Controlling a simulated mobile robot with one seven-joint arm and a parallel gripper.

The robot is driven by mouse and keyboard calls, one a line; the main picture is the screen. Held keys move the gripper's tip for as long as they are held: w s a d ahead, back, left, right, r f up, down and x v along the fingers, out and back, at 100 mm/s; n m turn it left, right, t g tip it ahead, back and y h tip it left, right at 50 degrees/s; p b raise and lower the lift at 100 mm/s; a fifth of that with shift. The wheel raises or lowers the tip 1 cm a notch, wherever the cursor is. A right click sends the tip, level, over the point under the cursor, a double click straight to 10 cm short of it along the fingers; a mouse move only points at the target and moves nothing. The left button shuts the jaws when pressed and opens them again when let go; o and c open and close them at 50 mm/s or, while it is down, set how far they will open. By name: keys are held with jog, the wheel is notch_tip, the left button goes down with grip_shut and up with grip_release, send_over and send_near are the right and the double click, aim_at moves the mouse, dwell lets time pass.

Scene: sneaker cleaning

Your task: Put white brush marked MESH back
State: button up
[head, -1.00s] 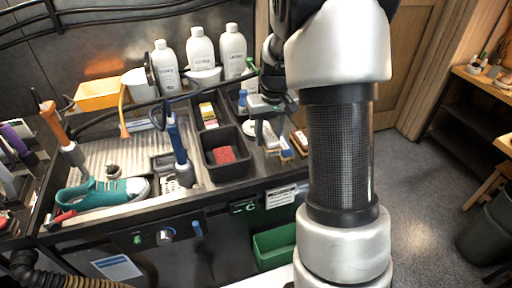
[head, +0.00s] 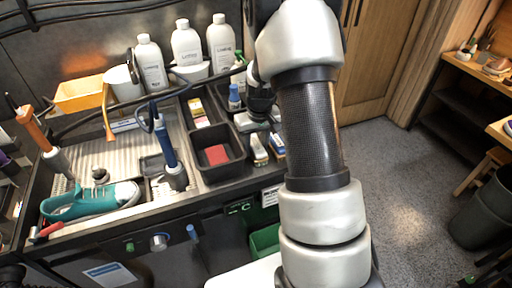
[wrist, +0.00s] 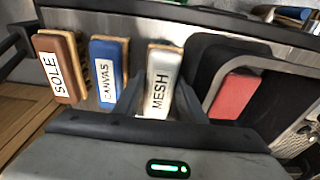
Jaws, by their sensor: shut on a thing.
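The white brush marked MESH (wrist: 160,80) stands between the two fingers of my gripper (wrist: 158,108) in the wrist view, its label facing the camera. My gripper is shut on it. The brush is in line with a blue brush marked CANVAS (wrist: 107,72) and a brown brush marked SOLE (wrist: 58,66), at the end of the row beside the black bin. In the head view my gripper (head: 260,115) is dark and partly hidden by my arm, above the brush row at the bench's right end. Whether the MESH brush touches its support is hidden.
A black bin with a red block (head: 217,155) is just left of the brushes in the head view. White bottles (head: 186,45) stand behind. A teal sneaker (head: 85,202) lies on the left of the bench. Open floor lies to the right.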

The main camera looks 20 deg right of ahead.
jog(key=shift+f, duration=0.35)
jog(key=o, duration=1.4)
